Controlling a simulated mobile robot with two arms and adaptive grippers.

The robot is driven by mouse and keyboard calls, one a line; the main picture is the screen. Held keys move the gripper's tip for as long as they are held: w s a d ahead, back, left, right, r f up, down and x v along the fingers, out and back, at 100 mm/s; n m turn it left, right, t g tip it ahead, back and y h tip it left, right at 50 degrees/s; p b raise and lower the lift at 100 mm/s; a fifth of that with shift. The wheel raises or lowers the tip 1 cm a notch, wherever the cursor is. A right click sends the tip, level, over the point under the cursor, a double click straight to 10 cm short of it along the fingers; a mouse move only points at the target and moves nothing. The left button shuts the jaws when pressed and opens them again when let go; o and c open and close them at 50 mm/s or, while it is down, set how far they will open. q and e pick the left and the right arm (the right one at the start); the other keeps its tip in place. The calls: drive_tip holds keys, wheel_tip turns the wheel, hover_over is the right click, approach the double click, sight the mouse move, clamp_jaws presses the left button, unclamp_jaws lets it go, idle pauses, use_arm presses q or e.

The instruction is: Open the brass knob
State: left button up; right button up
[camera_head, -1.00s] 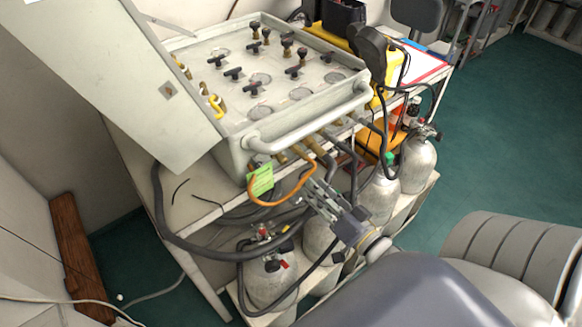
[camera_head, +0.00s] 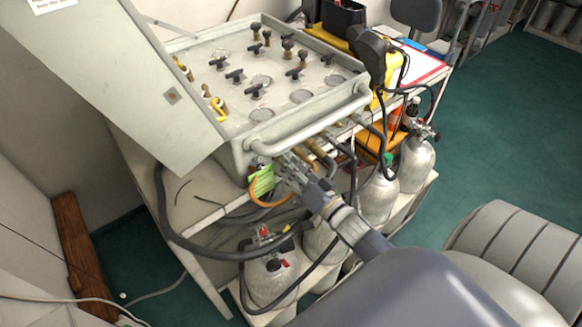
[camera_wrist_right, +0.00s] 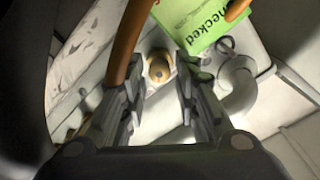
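The brass knob (camera_wrist_right: 158,68) shows in the right wrist view as a small round brass piece on the pale front of the panel box. My right gripper (camera_wrist_right: 159,80) is open, with one finger on each side of the knob in that view; I cannot tell whether either touches it. In the head view my right gripper (camera_head: 286,170) is at the lower front of the grey panel box (camera_head: 240,150), beside the green tag. The knob cannot be made out there behind the fingers. My left gripper is not in view.
A green "checked" tag (camera_wrist_right: 200,20) and an orange hose (camera_wrist_right: 126,45) are close to the fingers. A pale curved handle end (camera_wrist_right: 238,85) is to the right. Below the box are dark hoses (camera_head: 190,247) and several gas cylinders (camera_head: 268,283).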

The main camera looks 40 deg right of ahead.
clamp_jaws()
drive_tip(key=shift+n, duration=0.3)
drive_tip(key=n+p, duration=0.1)
drive_tip(key=n, duration=0.7)
idle(0.3)
idle(0.4)
